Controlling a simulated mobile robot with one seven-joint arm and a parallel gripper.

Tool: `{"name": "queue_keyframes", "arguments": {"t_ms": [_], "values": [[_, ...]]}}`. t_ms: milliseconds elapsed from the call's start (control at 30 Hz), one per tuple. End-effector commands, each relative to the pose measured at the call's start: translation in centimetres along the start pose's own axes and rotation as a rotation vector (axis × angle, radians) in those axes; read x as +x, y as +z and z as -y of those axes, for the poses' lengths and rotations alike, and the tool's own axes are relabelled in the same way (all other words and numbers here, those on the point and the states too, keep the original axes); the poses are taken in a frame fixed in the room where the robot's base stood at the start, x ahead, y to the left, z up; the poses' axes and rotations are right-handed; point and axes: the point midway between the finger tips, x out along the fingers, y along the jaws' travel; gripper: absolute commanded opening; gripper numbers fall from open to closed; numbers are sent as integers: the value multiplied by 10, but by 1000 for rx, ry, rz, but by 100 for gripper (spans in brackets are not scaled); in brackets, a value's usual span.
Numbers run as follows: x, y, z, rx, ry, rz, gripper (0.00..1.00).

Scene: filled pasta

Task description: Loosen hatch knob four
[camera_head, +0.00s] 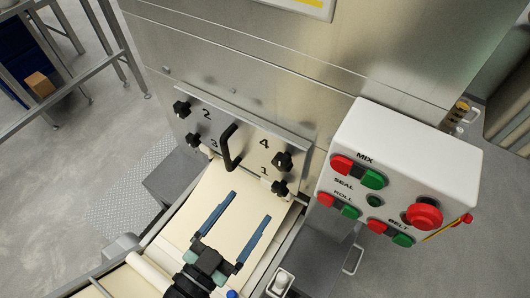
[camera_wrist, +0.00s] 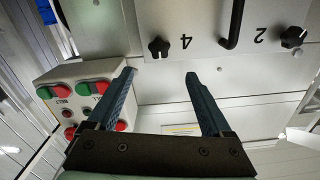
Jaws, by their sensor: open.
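Hatch knob four is a black star-shaped knob (camera_head: 282,160) beside the printed "4", at the right of the metal hatch plate (camera_head: 257,140). In the wrist view, which is turned upside down, knob four (camera_wrist: 158,47) appears a little beyond the gap between my fingertips. My gripper (camera_head: 250,206) is open and empty, with long blue fingers spread apart, over the cream belt below the hatch. The gripper (camera_wrist: 160,73) shows no contact with the knob in the wrist view.
Knob one (camera_head: 279,188) sits just below knob four. Knobs two (camera_head: 181,109) and three (camera_head: 194,140) are at the plate's left. A black handle (camera_head: 229,147) stands out mid-plate. A white button box (camera_head: 400,175) juts out at the right.

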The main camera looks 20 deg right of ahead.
Motion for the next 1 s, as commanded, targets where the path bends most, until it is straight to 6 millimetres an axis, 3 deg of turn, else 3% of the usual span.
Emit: {"name": "queue_keyframes", "arguments": {"t_ms": [400,600,1000], "values": [[80,-4,1,1,4,0,84],[111,-3,1,1,3,0,84],[124,0,0,2,0,2,84]]}}
